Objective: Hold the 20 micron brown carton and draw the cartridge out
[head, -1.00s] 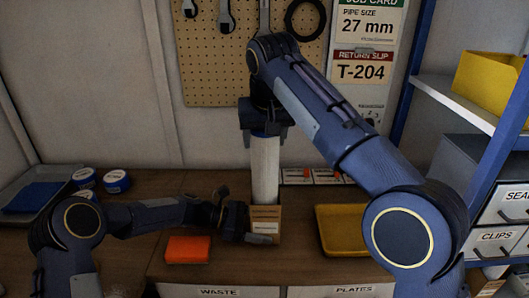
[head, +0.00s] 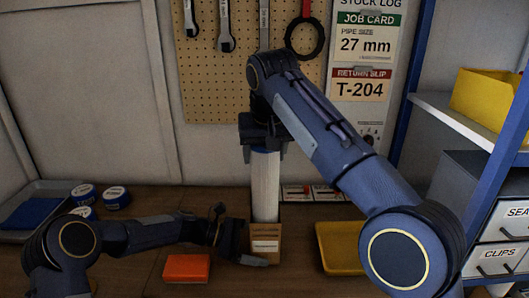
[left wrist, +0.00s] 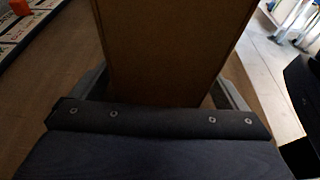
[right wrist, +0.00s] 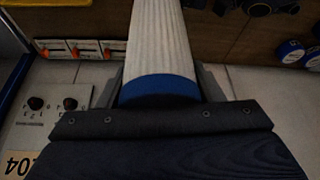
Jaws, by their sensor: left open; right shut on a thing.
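The brown carton (head: 267,230) stands on the bench with a pale label on its front. The white pleated cartridge (head: 265,190) stands upright above it; its lower end meets the carton's top, and how much is inside is hidden. My right gripper (head: 263,146) is shut on the cartridge's upper end, by the blue cap, also seen in the right wrist view (right wrist: 160,88). My left gripper (head: 258,250) is open, its fingers on either side of the carton, which fills the middle of the left wrist view (left wrist: 165,50).
An orange block (head: 187,268) lies left of the carton, and a yellow tray (head: 340,248) lies to its right. Blue-and-white rolls (head: 115,197) and a grey tray with a blue inside (head: 35,212) are at the left. A shelf rack (head: 440,110) stands at the right.

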